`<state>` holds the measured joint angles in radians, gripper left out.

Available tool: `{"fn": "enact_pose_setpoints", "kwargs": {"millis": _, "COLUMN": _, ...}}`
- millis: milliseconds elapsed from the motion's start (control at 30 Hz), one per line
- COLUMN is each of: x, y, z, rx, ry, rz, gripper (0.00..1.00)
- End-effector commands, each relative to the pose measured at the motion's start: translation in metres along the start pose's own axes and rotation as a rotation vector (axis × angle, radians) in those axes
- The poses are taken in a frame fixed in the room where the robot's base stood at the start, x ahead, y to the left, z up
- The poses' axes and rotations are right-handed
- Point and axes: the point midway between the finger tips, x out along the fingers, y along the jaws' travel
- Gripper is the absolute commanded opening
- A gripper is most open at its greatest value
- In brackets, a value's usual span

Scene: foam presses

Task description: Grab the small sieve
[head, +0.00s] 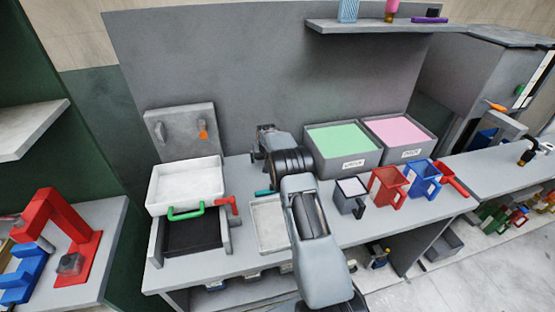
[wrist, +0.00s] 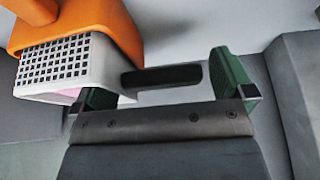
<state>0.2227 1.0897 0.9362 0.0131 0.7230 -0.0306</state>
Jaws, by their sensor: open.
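In the wrist view, a white box with a grid of square holes, which looks like the small sieve (wrist: 62,62), is at the upper left. Its short black handle (wrist: 165,76) points right. My gripper (wrist: 165,88) is open, with one green finger at each side of the handle. The left finger overlaps the sieve's lower right edge in the picture. I cannot tell whether it touches, or how deep the handle sits between the fingers. In the head view my arm covers the gripper's tips, and I cannot make out the sieve there.
An orange block (wrist: 95,22) is directly against the sieve's top in the wrist view. In the head view, a white tray (head: 185,180), green bin (head: 345,162), pink bin (head: 402,155) and grey (head: 348,200), red (head: 387,190) and blue (head: 424,184) containers crowd the bench.

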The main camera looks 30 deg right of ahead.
Motion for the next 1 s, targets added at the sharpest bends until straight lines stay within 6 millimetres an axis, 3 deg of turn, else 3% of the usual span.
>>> {"fn": "enact_pose_setpoints", "kwargs": {"millis": 167, "x": 0.0, "y": 0.0, "z": 0.0, "rx": 0.0, "ry": 0.0, "rz": 0.0, "gripper": 0.98}}
{"fn": "enact_pose_setpoints", "kwargs": {"millis": 700, "x": -0.0003, "y": -0.0001, "z": 0.0, "rx": 0.0, "ry": 0.0, "rz": 0.0, "gripper": 0.46}}
{"fn": "enact_pose_setpoints", "kwargs": {"millis": 1000, "x": -0.0041, "y": -0.0002, "z": -0.0021, "rx": 0.0, "ry": 0.002, "rz": 0.0, "gripper": 0.45}}
